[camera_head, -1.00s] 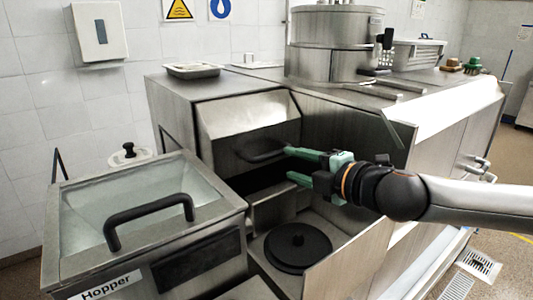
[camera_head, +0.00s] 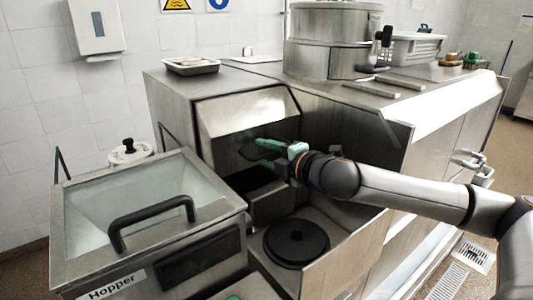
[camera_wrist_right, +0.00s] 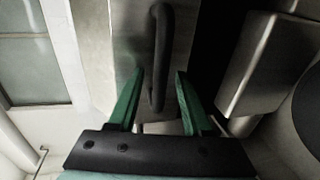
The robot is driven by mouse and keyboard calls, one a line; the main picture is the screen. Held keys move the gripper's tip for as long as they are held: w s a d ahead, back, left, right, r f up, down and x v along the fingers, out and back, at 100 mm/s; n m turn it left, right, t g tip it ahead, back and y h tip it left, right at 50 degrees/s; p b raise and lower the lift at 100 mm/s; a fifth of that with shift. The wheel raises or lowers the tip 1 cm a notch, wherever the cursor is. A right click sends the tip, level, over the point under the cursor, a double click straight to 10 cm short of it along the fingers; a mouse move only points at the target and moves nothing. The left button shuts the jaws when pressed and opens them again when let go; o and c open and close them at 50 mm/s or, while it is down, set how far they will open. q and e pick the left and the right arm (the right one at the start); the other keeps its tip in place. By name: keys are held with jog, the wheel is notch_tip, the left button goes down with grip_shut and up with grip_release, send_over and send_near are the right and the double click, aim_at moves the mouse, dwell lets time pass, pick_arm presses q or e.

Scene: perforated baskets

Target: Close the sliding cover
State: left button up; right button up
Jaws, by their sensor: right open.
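The sliding cover (camera_head: 240,117) is a slanted metal hood on the machine behind the hopper, with a dark opening (camera_head: 254,188) showing below it. Its black bar handle (camera_wrist_right: 160,50) runs lengthwise through the right wrist view. My right gripper (camera_head: 265,152) is at this handle and hides much of it in the head view. In the right wrist view its green fingers (camera_wrist_right: 158,85) are open, one on each side of the handle's near end. My left gripper is not in view.
The hopper (camera_head: 198,219), with a clear lid and black handle (camera_head: 150,213), stands at the left front. A black round plate (camera_head: 296,243) lies in the bay below my right gripper. A metal side panel (camera_head: 345,255) bounds the bay. A small green spot (camera_head: 234,297) shows at the bottom edge.

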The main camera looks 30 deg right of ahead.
grip_shut()
dwell(1.4)
